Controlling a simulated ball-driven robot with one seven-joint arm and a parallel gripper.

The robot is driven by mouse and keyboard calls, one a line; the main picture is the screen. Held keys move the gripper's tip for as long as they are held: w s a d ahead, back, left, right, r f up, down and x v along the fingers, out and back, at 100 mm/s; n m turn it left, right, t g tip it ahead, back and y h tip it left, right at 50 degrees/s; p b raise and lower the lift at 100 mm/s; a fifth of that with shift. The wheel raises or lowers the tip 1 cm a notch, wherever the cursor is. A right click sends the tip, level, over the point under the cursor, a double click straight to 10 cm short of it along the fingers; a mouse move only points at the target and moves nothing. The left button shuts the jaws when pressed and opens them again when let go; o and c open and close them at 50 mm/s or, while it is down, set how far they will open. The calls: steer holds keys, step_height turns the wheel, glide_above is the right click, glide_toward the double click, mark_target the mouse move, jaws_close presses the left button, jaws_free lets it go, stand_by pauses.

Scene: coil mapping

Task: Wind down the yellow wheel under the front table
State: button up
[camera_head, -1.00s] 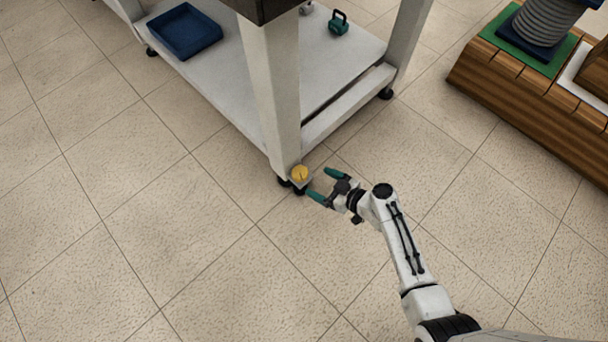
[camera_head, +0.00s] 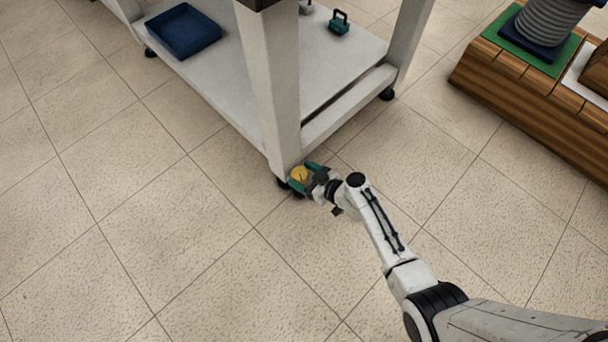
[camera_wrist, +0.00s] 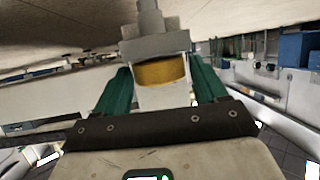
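The yellow wheel (camera_head: 299,173) sits at the foot of the near leg of the front table (camera_head: 272,90). My gripper (camera_head: 303,177) is at the wheel, with one green finger on either side of it. In the wrist view the yellow wheel (camera_wrist: 161,72) lies between the two green fingers (camera_wrist: 160,82), below a grey bracket (camera_wrist: 155,45). A narrow gap seems to show between each finger and the wheel, so the gripper looks open around it. The lower side of the wheel and its contact with the floor are partly hidden.
The table's lower shelf (camera_head: 235,65) carries a blue tray (camera_head: 183,31) and a small teal object (camera_head: 340,23). A wooden platform (camera_head: 530,95) with a grey coil stands at the right. Tiled floor around my arm is clear.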

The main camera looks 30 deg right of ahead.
steer(key=c, duration=0.8)
steer(key=shift+s+a+f+m+t+h, duration=0.1)
steer(key=shift+a+m+t+h, duration=0.05)
steer(key=shift+m+h, duration=0.35)
steer(key=shift+a+m+t+h, duration=0.1)
steer(key=shift+m+t+h, duration=0.05)
steer(key=shift+m+h, duration=0.3)
steer(key=shift+a+m+t+h+p, duration=0.1)
steer(key=shift+m+t+h+p, duration=0.2)
steer(key=shift+m+h+p, duration=0.8)
steer(key=shift+m+h, duration=0.35)
steer(key=shift+h, duration=0.3)
steer(key=o, duration=1.1)
steer(key=p+v, duration=0.4)
steer(key=v, duration=0.7)
